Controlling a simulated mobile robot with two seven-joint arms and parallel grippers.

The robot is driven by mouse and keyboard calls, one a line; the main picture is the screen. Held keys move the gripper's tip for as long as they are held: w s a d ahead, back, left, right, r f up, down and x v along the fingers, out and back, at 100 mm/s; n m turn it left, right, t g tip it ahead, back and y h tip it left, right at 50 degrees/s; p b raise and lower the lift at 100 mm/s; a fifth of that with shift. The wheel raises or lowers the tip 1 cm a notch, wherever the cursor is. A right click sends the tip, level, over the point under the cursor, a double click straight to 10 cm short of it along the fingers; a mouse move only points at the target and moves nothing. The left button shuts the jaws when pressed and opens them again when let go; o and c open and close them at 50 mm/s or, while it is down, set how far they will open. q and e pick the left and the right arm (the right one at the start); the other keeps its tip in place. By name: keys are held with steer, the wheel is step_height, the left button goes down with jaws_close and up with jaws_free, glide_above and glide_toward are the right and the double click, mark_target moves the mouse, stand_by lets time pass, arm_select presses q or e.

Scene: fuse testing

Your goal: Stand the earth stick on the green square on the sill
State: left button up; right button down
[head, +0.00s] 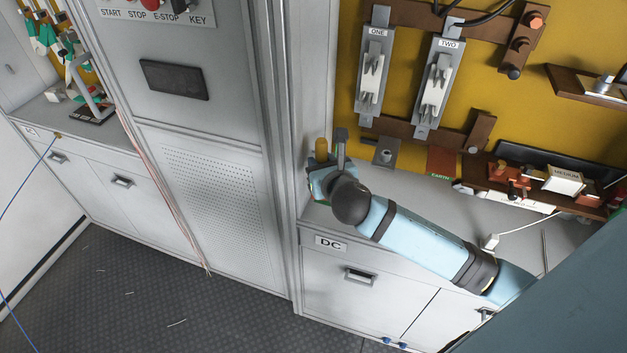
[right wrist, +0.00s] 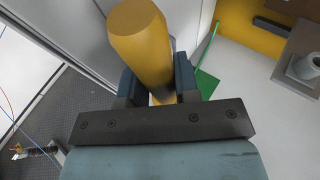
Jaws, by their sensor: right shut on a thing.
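My right gripper (head: 325,180) is shut on the yellow earth stick (head: 321,150) at the left end of the sill. In the right wrist view the thick stick (right wrist: 141,45) stands between the two dark fingers (right wrist: 160,85), its top toward the camera. Its lower end is hidden by the gripper. The green square (right wrist: 204,86) shows just right of the fingers, partly covered by one of them. A thin green strip runs up from it. I cannot tell whether the stick touches the sill. My left gripper is not in view.
The grey sill (head: 410,195) runs below the yellow panel with fuse holders ONE (head: 372,75) and TWO (head: 438,85). A tall cabinet edge (head: 285,150) stands close left of the gripper. A brown rack (head: 540,185) and a white plug (head: 491,241) lie to the right.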

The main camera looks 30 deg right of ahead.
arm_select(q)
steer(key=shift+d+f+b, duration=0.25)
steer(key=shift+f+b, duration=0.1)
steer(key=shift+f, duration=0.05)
arm_select(e)
steer(key=w+d+f+m+h, duration=0.1)
steer(key=w+d+m+h, duration=0.1)
steer(key=w+d, duration=0.2)
steer(key=d, duration=0.3)
steer(key=shift+w+f+g+h, duration=0.3)
steer(key=shift+w+g, duration=0.1)
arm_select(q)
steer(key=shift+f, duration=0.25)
arm_select(e)
step_height(320, 180, down, 6)
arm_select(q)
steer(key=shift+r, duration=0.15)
arm_select(e)
steer(key=shift+f, duration=0.1)
arm_select(q)
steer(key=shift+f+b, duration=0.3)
steer(key=shift+b, duration=0.05)
arm_select(e)
steer(key=shift+f, duration=0.55)
